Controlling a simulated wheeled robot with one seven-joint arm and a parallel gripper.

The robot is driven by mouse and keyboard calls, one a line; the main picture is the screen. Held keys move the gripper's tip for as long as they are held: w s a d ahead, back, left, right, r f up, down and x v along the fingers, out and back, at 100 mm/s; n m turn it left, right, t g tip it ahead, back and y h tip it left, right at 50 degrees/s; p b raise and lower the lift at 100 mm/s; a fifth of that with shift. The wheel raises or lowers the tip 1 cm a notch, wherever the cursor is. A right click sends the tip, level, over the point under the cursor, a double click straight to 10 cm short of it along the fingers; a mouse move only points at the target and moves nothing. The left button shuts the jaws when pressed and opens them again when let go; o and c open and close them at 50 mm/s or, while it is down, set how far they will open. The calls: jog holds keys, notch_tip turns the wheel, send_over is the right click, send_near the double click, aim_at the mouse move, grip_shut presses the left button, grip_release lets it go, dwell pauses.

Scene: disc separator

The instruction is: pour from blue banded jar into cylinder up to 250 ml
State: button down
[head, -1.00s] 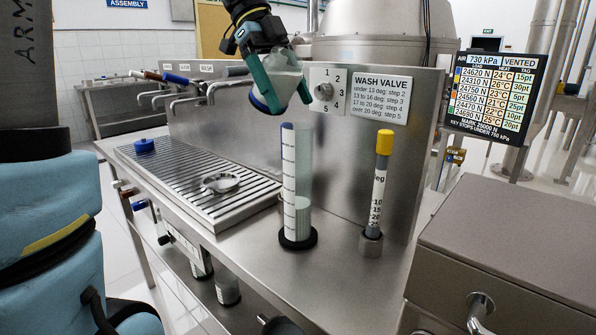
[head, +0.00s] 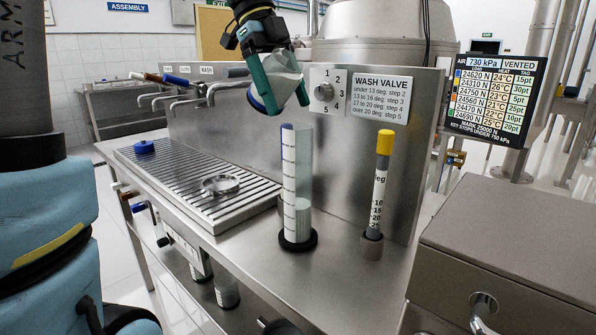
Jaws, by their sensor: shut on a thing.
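My gripper (head: 281,89) is shut on the blue banded jar (head: 283,72) and holds it tilted above the cylinder, up and to its left. The jar's blue band shows at its lower left end. The clear cylinder (head: 296,165) stands upright on a black round base on the steel counter. Pale liquid (head: 303,218) fills its lower part, below the middle. The marks on the cylinder are too small to read. No stream between jar and cylinder can be made out.
A yellow-capped thermometer tube (head: 380,180) stands right of the cylinder. A blue lid (head: 144,147) and a small metal dish (head: 220,184) rest on the slatted drain tray (head: 187,172). The wash valve dial (head: 324,92) is on the panel behind. A steel box (head: 510,240) stands at the right.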

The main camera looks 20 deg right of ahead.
jog(key=shift+f+t, duration=0.1)
jog(key=shift+t, duration=0.3)
jog(key=shift+w+a+y+b, duration=0.1)
jog(key=shift+w+y+b, duration=0.05)
jog(key=shift+y+b, duration=0.15)
jog(key=shift+f, duration=0.1)
jog(key=shift+w+t, duration=0.1)
jog(key=shift+t, duration=0.3)
jog(key=shift+f, duration=0.1)
jog(key=shift+t+y, duration=0.3)
jog(key=shift+w+a+f+b, duration=0.1)
jog(key=shift+w+b, duration=0.05)
jog(key=shift+b, duration=0.25)
dwell(0.5)
jog(key=shift+f+t, duration=0.1)
jog(key=shift+t, duration=0.3)
